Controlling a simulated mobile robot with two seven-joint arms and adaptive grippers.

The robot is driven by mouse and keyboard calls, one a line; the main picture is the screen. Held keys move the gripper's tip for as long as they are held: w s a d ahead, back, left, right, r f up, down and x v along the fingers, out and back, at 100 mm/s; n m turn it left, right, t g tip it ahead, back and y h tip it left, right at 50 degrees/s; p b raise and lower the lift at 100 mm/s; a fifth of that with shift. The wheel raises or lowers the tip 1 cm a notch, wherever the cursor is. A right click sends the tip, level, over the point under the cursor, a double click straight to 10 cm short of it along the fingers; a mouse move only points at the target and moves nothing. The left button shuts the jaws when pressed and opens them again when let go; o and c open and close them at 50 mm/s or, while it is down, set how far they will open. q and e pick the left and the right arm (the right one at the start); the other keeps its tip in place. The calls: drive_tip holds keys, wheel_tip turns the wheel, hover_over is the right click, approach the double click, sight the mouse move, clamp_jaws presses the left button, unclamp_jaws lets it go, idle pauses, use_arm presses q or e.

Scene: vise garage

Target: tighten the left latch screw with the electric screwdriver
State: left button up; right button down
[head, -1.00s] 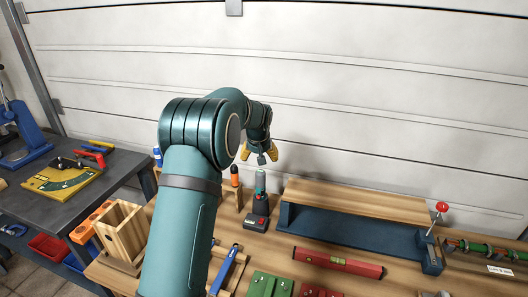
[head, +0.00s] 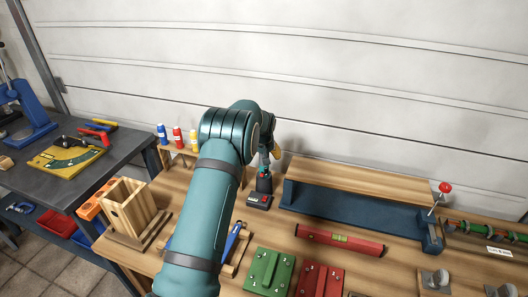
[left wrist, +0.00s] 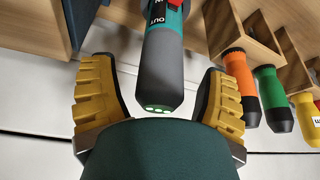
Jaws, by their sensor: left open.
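The electric screwdriver (head: 264,184) stands upright in its dark base (head: 259,201) on the bench, partly hidden by my left arm. In the left wrist view, the grey and teal screwdriver (left wrist: 161,65), with a red switch and green lights on its end, lies between the yellow fingers of my left gripper (left wrist: 158,85). The fingers are open, with a gap on both sides of it. In the head view, my left gripper (head: 272,152) is at the top of the screwdriver. I cannot make out the left latch screw. My right gripper is out of view.
Screwdrivers with coloured handles stand in a wooden rack (head: 178,151) close by. A wooden box (head: 131,208) is to the left. A red level (head: 340,240), a long blue tool (head: 362,213), a green block (head: 269,271) and a red block (head: 319,280) lie to the right.

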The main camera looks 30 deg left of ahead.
use_arm(q)
clamp_jaws()
drive_tip(key=c, duration=0.9)
unclamp_jaws()
drive_tip(key=c, duration=0.4)
drive_tip(key=c, duration=1.3)
unclamp_jaws()
